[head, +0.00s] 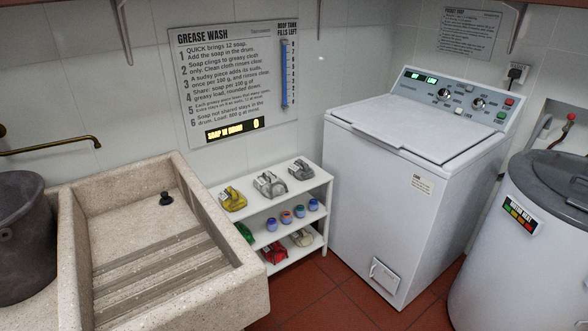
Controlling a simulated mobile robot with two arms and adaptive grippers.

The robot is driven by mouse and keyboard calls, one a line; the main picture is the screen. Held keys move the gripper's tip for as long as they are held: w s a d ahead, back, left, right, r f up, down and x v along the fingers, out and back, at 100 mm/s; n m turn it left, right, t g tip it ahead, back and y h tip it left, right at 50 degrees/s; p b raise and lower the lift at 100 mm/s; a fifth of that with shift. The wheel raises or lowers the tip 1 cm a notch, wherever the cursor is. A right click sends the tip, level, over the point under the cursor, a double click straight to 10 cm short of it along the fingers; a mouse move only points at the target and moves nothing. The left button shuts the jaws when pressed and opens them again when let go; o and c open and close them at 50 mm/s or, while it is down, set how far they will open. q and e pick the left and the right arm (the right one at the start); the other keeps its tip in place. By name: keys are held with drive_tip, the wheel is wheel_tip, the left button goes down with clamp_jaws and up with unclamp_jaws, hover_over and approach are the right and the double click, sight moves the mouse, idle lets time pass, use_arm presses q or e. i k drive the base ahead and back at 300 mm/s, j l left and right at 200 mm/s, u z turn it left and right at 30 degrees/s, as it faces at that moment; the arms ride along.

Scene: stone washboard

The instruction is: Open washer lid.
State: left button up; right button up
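The washer (375,215) is a white top-loading machine standing right of the middle in the head view. Its lid (405,122) lies flat and closed on top. A control panel (460,98) with knobs, colored buttons and two green lit displays rises behind the lid. A small label is on the washer's front near the upper right corner, and a small hatch (384,277) sits low on the front. Neither of my grippers shows in the head view.
A stone washboard sink (250,283) fills the lower left, beside a dark bucket (22,240). A white drum with a grey lid (555,190) stands at right. Some red floor is clear before the washer.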

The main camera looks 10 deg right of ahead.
sight(439, 137)
drive_tip(key=i+l+u, duration=0.15)
drive_tip(key=u, duration=2.45)
drive_tip(key=l+u, duration=0.25)
drive_tip(key=u, duration=0.2)
drive_tip(key=k+l+u, duration=0.2)
drive_tip(key=u, duration=0.2)
drive_tip(key=k+l+u, duration=0.15)
drive_tip(key=u, duration=0.3)
drive_tip(key=k+l+u, duration=0.15)
drive_tip(key=u, duration=0.3)
drive_tip(key=k+l+u, duration=0.15)
drive_tip(key=u, duration=0.25)
drive_tip(key=k+u, duration=0.25)
drive_tip(key=u, duration=0.2)
drive_tip(key=k+u, duration=0.1)
drive_tip(key=u, duration=0.35)
drive_tip(key=k+u, duration=0.1)
drive_tip(key=u, duration=0.75)
drive_tip(key=k+j+u, duration=0.1)
drive_tip(key=u, duration=0.35)
drive_tip(key=k+j+u, duration=0.1)
drive_tip(key=u, duration=0.35)
drive_tip(key=j+u, duration=0.15)
drive_tip(key=u, duration=0.25)
